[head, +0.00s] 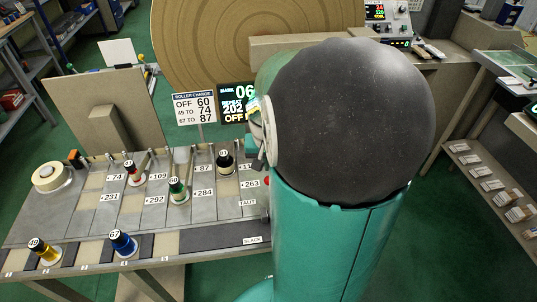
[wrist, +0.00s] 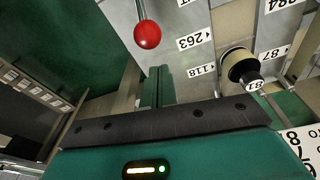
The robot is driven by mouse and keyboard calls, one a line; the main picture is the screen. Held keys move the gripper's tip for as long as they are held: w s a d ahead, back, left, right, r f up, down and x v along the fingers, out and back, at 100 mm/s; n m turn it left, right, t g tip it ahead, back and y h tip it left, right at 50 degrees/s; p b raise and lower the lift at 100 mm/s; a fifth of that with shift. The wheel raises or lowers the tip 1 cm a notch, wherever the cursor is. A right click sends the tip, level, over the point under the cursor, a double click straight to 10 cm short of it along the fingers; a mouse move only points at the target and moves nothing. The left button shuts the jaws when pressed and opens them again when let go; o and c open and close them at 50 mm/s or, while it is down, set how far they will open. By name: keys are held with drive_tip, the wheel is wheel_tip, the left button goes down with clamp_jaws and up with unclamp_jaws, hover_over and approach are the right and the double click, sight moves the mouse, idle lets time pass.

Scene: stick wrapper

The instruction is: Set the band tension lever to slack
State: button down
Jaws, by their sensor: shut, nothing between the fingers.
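The band tension lever has a red ball knob (wrist: 147,34) on a thin metal rod, seen at the top of the wrist view. In the head view only a sliver of the red knob (head: 267,181) shows beside my arm. It is on the side of the TAUT label (head: 248,203), away from the SLACK label (head: 252,240). My gripper (wrist: 157,72) is shut and empty, its teal fingers together. In the wrist view its tips appear just below the knob, with a gap between them in the picture; depth is unclear. My arm hides my fingers in the head view.
A black roller (wrist: 240,66) stands right of my fingers in the wrist view. The bench (head: 150,217) holds red, green, blue and yellow rollers, number labels and a tape roll (head: 50,177). A sign (head: 194,107) and dark display (head: 236,104) stand behind. Shelves are at the right.

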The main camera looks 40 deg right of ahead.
drive_tip(key=shift+s+a+r, duration=0.2)
drive_tip(key=shift+s+a, duration=0.55)
drive_tip(key=shift+a, duration=0.05)
drive_tip(key=shift+r, duration=0.1)
drive_tip(key=shift+s+a, duration=0.1)
